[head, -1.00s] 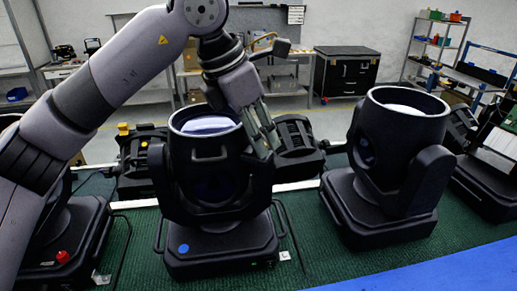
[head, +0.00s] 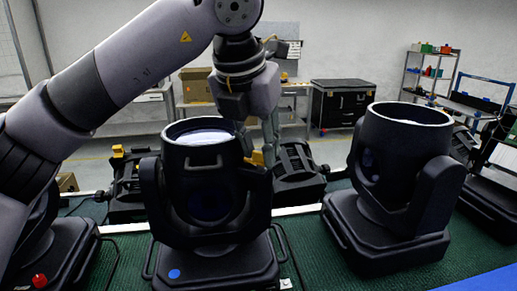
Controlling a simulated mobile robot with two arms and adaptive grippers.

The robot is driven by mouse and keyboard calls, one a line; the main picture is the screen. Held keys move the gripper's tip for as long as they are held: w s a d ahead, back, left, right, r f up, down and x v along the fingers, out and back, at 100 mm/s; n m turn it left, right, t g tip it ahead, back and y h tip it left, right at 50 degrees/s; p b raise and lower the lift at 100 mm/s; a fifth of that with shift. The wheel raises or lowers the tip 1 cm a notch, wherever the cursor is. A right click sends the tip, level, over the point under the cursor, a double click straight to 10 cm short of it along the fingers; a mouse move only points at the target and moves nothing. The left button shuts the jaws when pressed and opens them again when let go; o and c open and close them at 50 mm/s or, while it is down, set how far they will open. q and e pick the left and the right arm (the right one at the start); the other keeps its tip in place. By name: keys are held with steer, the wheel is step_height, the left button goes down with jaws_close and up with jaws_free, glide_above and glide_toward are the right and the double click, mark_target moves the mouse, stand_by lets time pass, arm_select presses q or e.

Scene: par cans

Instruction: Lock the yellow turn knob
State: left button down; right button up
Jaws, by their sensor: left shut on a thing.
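A black par can (head: 205,190) with a round lens on top stands in the centre on the green mat. A yellow knob (head: 257,158) shows just behind its right side. My left gripper (head: 262,150) reaches down behind this can and is shut on the yellow knob. The can's right arm hides the fingertips and part of the knob. Another yellow knob (head: 118,150) shows on a black fixture at the left. My right gripper is not in view.
A second par can (head: 400,150) stands at the right. Black fixtures (head: 298,165) lie behind the centre can. A red button (head: 39,280) is at the lower left. A strip of green mat (head: 315,270) is clear between the two cans.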

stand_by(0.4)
arm_select(q)
steer(key=c, duration=1.3)
jaws_free()
steer(key=v, duration=0.8)
steer(key=shift+d, duration=0.1)
